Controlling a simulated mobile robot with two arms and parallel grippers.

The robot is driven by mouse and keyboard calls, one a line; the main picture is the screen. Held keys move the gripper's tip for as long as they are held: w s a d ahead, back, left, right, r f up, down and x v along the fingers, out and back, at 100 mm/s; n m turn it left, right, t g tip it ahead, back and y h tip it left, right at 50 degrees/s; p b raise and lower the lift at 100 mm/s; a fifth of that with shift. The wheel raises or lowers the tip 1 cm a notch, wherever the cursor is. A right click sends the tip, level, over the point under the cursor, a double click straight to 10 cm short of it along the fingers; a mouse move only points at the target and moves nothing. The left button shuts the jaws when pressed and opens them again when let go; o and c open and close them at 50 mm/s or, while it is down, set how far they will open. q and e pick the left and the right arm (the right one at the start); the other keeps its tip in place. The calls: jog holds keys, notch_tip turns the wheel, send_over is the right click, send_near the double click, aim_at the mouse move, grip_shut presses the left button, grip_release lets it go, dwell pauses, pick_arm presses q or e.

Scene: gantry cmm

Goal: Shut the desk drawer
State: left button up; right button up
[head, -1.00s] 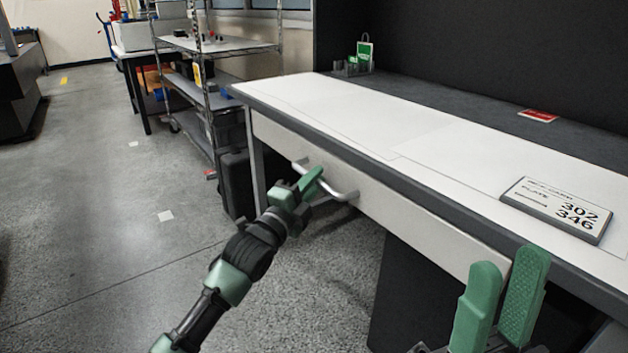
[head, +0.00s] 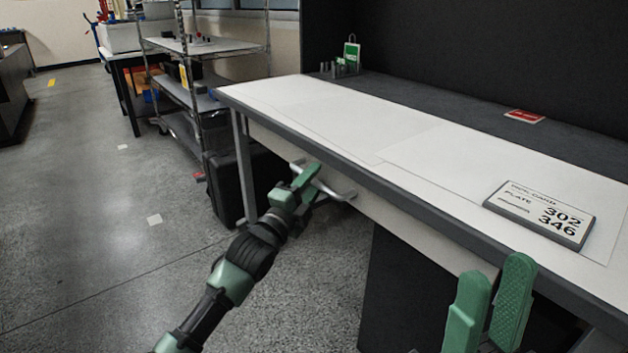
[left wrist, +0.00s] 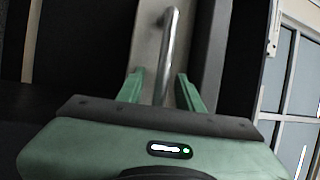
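The desk drawer (head: 400,222) has a pale front under the desktop's dark front edge. Its front sits close under that edge; I cannot tell whether any gap is left. A metal bar handle (head: 338,193) stands out from it. My left gripper (head: 303,182) is at the handle. In the left wrist view the handle (left wrist: 169,55) runs between the two green fingers of the left gripper (left wrist: 160,92), with space on both sides. My right gripper (head: 496,272) is open and empty in front of the desk's near right part.
The desk (head: 330,115) carries a plate sign (head: 540,214), a red card (head: 524,116) and a small green-and-white bag (head: 351,54). A dark case (head: 238,185) stands by the desk leg, with a wire shelf (head: 205,47) behind.

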pick_arm(q)
jog(key=p+v, duration=0.2)
jog(key=v, duration=0.5)
jog(key=shift+s, duration=0.2)
jog(key=shift+a+f, duration=0.1)
